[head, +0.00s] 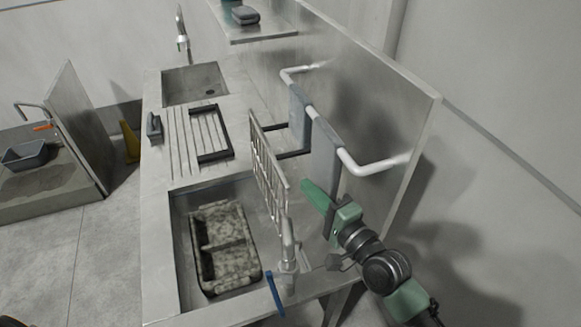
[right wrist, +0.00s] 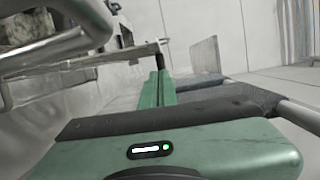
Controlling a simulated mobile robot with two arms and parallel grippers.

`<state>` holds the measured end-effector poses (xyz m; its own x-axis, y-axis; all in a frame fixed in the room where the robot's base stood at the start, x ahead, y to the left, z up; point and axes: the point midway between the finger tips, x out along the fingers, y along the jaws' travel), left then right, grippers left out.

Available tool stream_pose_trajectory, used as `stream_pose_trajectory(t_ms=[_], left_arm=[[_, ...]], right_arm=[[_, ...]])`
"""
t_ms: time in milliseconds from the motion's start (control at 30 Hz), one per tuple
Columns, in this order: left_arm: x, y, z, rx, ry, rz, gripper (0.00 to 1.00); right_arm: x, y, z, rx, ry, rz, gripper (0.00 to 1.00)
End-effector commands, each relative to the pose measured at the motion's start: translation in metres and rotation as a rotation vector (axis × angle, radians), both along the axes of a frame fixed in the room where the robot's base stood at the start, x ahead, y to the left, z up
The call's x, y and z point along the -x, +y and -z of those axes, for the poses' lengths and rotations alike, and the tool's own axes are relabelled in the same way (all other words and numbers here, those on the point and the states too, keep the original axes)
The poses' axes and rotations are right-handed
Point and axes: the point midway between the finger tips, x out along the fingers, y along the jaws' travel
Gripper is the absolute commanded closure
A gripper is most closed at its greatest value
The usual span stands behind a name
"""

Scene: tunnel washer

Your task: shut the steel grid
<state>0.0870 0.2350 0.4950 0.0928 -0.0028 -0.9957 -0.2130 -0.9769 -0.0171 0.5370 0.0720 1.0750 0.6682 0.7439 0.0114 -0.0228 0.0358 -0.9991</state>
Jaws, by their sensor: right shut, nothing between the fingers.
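The steel grid (head: 266,165) stands raised, nearly upright, along the right side of the front basin (head: 183,255) in the head view. A dirty, speckled grey tray (head: 226,245) lies in the basin under the open side of the grid. My right gripper (head: 312,192) has green fingers, which are shut and empty. It is just right of the grid, on the wall side, and its fingers point toward the grid's back. In the right wrist view the shut fingers (right wrist: 158,88) point away from the camera. Whether they touch the grid is unclear. My left gripper is out of view.
A curved tap (head: 288,245) with a blue lever (head: 274,293) stands close to the grid's near end. A white rail (head: 355,163) with grey cloths (head: 325,158) sticks out from the splash panel behind my gripper. A black frame (head: 228,140) lies on the drainboard.

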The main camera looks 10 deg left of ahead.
Motion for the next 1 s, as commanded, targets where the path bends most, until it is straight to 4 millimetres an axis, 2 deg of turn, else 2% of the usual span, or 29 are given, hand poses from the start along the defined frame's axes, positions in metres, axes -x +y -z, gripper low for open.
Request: stream_pose_trajectory(t_ms=[200,400,600,900,1000], left_arm=[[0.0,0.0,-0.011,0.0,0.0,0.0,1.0],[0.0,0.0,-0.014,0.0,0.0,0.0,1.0],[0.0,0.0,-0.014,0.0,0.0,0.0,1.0],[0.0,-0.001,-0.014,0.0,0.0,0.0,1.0],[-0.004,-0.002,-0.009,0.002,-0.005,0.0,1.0]], right_arm=[[-0.029,0.032,-0.003,0.002,-0.002,-0.001,1.0],[-0.046,0.052,-0.003,0.003,-0.003,0.0,1.0],[-0.052,0.058,-0.001,0.004,-0.003,0.0,1.0],[-0.053,0.059,-0.001,0.005,-0.005,0.0,1.0],[-0.059,0.059,0.001,0.031,-0.024,-0.001,1.0]])
